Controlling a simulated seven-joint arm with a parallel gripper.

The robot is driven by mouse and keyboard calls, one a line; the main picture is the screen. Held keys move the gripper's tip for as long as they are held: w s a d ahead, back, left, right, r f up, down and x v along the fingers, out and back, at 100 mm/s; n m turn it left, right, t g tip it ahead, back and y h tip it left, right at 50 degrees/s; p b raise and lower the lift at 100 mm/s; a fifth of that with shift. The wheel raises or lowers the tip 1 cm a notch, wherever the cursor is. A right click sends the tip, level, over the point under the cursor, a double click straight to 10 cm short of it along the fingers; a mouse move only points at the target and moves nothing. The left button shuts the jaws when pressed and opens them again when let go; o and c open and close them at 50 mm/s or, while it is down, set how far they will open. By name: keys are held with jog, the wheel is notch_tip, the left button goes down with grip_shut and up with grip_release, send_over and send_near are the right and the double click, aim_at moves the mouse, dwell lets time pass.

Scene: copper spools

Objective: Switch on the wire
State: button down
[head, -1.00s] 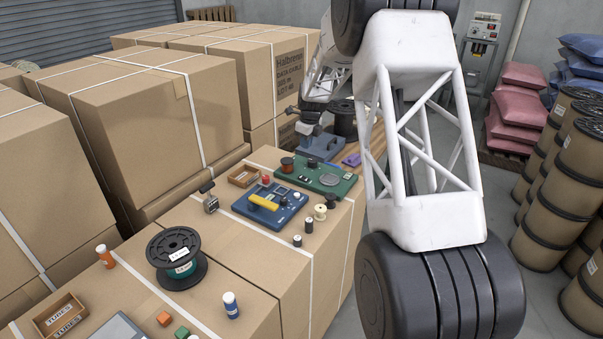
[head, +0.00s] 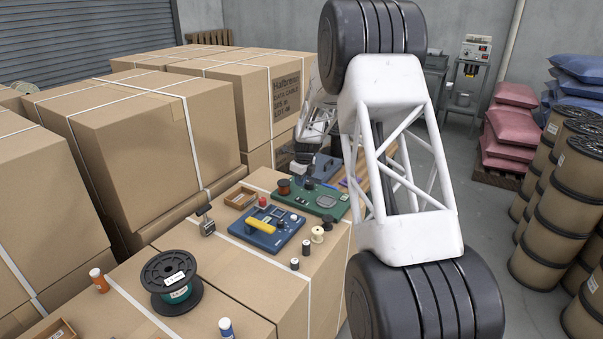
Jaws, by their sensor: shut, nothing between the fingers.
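A green board (head: 336,208) lies on the carton top with a copper-coloured spool (head: 284,187) at its left end and a round grey dish (head: 326,201) on it. A blue device (head: 282,236) with a yellow handle (head: 261,222) lies in front of it, with a red knob (head: 262,202) behind the handle. My gripper (head: 307,178) points down over the far edge of the green board, right of the copper-coloured spool. Its fingers look closed and empty, but they are small here, and I cannot tell whether they touch the board. I cannot make out a separate wire switch.
A black spool with green winding (head: 180,293) stands at the front left. Small spools (head: 317,234) stand right of the blue device. An open wooden tray (head: 238,204) and a small metal stand (head: 207,226) are at its left. Tall cartons (head: 130,140) rise at the left.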

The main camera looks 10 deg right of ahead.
aim_at(297, 199)
jog(key=shift+w+a+f, duration=0.1)
jog(key=shift+f, duration=1)
jog(key=shift+w+a+f, duration=0.15)
jog(key=shift+f, duration=1)
jog(key=shift+w+a+f, duration=0.1)
jog(key=shift+f, duration=1)
jog(key=shift+f, duration=0.1)
